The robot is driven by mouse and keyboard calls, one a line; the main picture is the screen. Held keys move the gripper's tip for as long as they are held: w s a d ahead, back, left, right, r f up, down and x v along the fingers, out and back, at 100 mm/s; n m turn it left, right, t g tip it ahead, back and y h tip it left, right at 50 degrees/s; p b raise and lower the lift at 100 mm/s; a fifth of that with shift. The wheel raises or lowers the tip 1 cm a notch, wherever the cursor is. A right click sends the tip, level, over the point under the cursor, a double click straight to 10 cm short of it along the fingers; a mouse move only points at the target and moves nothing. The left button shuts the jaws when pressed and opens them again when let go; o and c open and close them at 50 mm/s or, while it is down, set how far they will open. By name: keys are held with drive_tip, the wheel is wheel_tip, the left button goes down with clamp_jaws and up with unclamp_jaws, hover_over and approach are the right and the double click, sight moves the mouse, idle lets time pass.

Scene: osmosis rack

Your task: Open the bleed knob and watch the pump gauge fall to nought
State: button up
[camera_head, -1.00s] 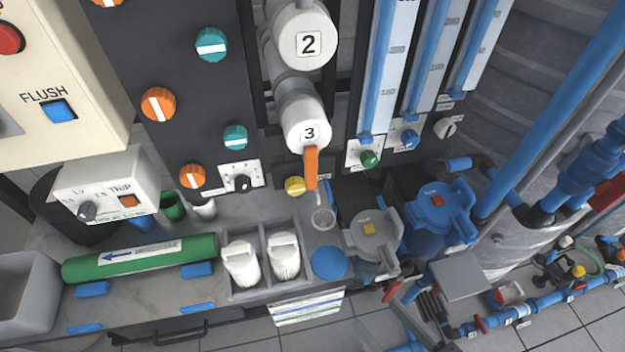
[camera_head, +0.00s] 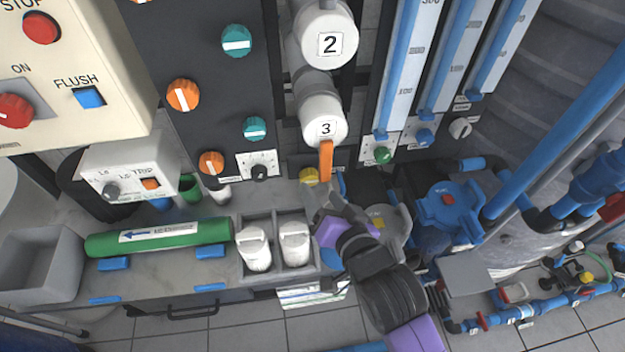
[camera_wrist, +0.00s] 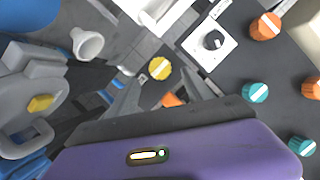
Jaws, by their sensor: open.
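A yellow round knob (camera_head: 309,176) sits low on the panel, just left of the orange lever under the white housing marked 3; which knob is the bleed knob I cannot tell from labels. My gripper (camera_head: 326,192) is open just below and right of the yellow knob in the head view. In the wrist view the yellow knob (camera_wrist: 159,68) shows between the open fingers of my gripper (camera_wrist: 165,82), apart from them, with a pale line across its face. No dial that I can make out as the pump gauge is in view.
An orange lever (camera_head: 326,160) hangs close to my gripper. A small black knob on a white plate (camera_head: 259,170) is to the left. A grey lidded pot (camera_head: 396,226) stands partly behind my arm. White bottles stand in a grey caddy (camera_head: 274,225) on the counter.

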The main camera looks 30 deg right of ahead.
sight(311, 180)
drive_tip(key=x, duration=0.5)
drive_tip(key=shift+w+f, duration=0.1)
drive_tip(key=shift+w, duration=0.25)
drive_tip(key=shift+c, duration=0.2)
clamp_jaws()
